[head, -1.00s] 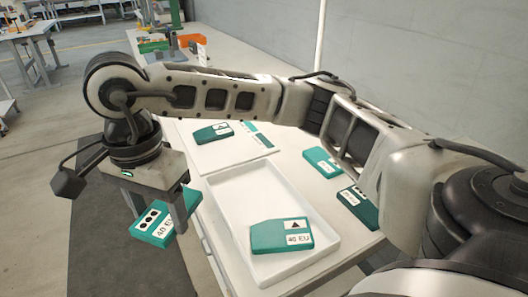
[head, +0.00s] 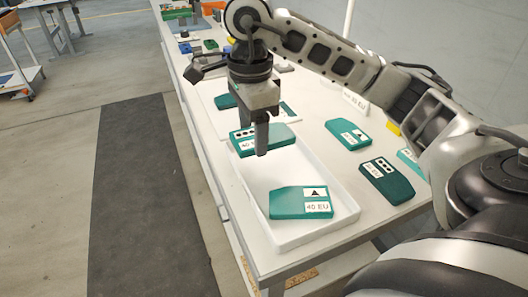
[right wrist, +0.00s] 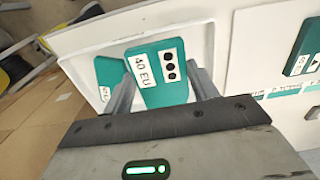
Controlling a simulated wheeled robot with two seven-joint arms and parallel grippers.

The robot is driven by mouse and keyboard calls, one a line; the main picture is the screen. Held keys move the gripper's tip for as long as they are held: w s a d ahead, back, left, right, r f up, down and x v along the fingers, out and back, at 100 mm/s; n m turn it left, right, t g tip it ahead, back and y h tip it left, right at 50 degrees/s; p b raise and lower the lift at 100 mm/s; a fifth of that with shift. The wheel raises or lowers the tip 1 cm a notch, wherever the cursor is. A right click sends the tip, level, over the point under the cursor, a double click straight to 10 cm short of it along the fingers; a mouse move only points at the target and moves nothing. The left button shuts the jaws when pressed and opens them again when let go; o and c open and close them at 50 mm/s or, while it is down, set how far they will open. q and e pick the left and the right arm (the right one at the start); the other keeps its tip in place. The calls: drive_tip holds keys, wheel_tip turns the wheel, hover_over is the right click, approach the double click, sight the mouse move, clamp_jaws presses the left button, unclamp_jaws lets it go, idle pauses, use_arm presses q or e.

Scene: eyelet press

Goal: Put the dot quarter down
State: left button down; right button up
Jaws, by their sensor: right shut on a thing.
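The dot quarter is a teal block with black dots and a "40 EU" label (head: 243,144). It also shows in the right wrist view between the two fingers (right wrist: 158,80). My right gripper (head: 262,140) is shut on it and holds it over the far end of the white tray (head: 262,236). I cannot tell how close it is to the tray floor. A triangle quarter (head: 300,202), teal and labelled "40 EU", lies in the near part of the tray. It also shows partly in the right wrist view (right wrist: 107,73). My left gripper is not in view.
More teal quarters lie on the table (head: 240,258) right of the tray, one farther back (head: 348,134) and one nearer (head: 386,181). Another teal piece (head: 225,101) lies behind my right gripper. Small coloured items stand at the table's far end. The tray's middle is free.

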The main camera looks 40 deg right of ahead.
sight(263, 162)
drive_tip(key=d+f, duration=0.2)
drive_tip(key=shift+w+f, duration=0.3)
drive_tip(key=shift+w+d+f, duration=0.1)
drive_tip(key=shift+d+f, duration=0.25)
drive_tip(key=shift+f, duration=0.1)
drive_tip(key=f, duration=0.3)
drive_tip(key=shift+w+d+f, duration=0.1)
drive_tip(key=shift+d+f, duration=0.15)
drive_tip(key=shift+f, duration=0.05)
drive_tip(key=shift+f+b, duration=0.2)
drive_tip(key=shift+b, duration=0.1)
drive_tip(key=o, duration=1)
drive_tip(key=shift+c, duration=0.2)
drive_tip(key=shift+r, duration=0.15)
